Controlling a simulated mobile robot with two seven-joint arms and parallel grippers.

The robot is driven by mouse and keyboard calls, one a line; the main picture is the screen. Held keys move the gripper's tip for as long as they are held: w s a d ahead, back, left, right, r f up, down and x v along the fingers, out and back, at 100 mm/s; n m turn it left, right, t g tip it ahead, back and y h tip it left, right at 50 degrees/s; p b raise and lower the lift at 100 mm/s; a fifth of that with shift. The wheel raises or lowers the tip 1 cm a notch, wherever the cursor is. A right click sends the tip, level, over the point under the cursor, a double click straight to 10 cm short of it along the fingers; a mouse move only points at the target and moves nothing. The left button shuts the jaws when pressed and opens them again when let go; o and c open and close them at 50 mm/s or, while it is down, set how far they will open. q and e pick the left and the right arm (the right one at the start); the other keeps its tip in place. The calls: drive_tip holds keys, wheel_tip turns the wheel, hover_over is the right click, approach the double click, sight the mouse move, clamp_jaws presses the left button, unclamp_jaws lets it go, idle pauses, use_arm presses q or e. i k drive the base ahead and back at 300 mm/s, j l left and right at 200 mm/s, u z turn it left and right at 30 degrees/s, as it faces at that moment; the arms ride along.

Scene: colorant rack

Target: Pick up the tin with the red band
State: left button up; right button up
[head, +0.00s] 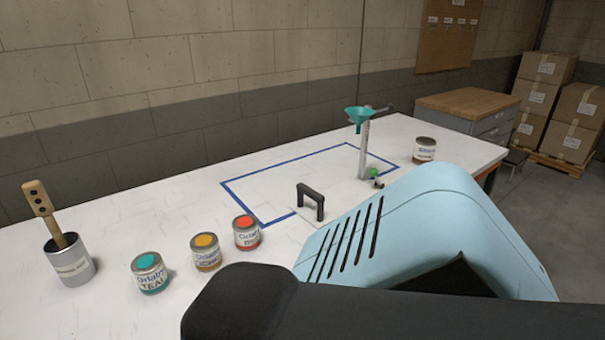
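The tin with the red band (247,233) stands upright on the white table. It has an orange-red lid, a white label and a red band, and it is the rightmost of three tins in a loose row. The tin with the yellow-orange lid (206,252) stands just left of it, with a small gap. The tin with the teal lid and band (149,273) stands farther left. Neither of my grippers shows in the head view. A light blue and black part of my arm fills the lower right and hides the table there.
A metal pot (70,262) with a wooden stick stands at far left. Behind the red-banded tin lies a blue taped outline (235,201), with a black handle (311,203) at its front edge. A teal funnel stand (364,150) and a brown-lidded tin (424,150) stand farther right.

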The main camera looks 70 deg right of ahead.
sight(245, 228)
drive_tip(key=z, duration=1.5)
